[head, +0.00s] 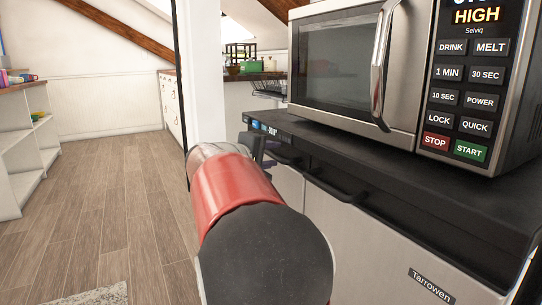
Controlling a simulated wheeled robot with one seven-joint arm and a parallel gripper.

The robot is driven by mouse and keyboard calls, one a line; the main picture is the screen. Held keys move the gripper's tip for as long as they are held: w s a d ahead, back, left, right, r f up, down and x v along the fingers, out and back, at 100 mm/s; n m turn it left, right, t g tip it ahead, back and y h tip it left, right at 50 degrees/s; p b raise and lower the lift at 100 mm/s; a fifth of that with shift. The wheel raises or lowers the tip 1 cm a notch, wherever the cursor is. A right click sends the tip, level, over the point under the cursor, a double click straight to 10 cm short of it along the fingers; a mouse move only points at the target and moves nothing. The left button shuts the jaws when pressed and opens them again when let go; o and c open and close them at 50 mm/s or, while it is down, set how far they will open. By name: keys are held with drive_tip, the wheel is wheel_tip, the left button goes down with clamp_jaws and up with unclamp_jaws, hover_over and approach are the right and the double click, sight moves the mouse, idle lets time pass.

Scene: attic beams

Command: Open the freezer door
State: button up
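A low appliance with a black top and pale front panels stands at the right, under a microwave; it looks like the freezer (385,235). Its front bears the name Tarrowen, and a small lit display sits at the far end of its top edge. A black bar handle (335,187) runs along the upper front, with another dark handle (284,158) farther along. The front panels look closed. My red and dark grey arm hides part of the front. A dark piece that seems to be my gripper (254,146) shows beyond the arm, near the far end; its fingers are hidden.
A steel microwave (345,62) with a button panel sits on top. A white post (200,75) stands just left of the appliance. A white shelf (28,145) is at the far left. The wooden floor (110,215) between is clear, with a rug edge at the bottom.

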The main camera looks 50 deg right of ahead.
drive_tip(key=shift+d, duration=0.3)
clamp_jaws()
drive_tip(key=shift+a, duration=0.15)
